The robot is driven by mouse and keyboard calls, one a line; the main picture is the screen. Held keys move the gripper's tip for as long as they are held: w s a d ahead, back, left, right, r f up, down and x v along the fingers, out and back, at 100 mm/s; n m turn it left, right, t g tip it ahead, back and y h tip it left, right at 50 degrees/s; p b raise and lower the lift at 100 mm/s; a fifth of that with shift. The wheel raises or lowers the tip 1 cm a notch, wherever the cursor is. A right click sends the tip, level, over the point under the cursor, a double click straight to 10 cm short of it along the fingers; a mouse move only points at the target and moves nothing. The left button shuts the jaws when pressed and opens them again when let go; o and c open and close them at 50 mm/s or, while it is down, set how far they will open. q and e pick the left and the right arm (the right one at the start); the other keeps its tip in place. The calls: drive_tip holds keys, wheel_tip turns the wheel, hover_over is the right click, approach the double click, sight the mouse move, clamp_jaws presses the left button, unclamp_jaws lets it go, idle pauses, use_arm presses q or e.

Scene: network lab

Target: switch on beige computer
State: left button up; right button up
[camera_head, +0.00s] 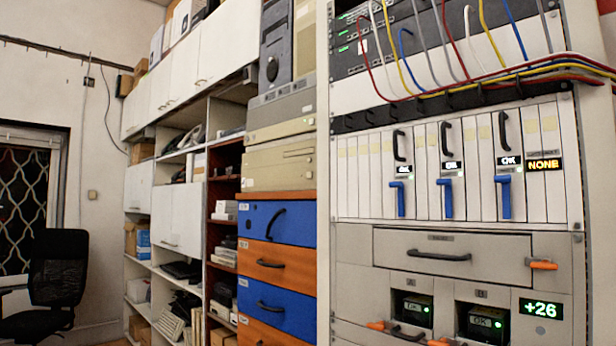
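Two beige desktop computer cases lie flat, one on the other, on a blue and orange drawer cabinet left of the rack. The upper beige case (281,109) carries a dark grey tower at its back. The lower beige case (279,165) rests on the cabinet's orange top. Neither of my grippers is in view.
A tall rack (353,215) with cables, blue-latched modules and green displays fills the right side. The drawer cabinet (276,253) has black handles. White shelving (179,215) holds equipment. A black office chair (58,275) stands at the far left.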

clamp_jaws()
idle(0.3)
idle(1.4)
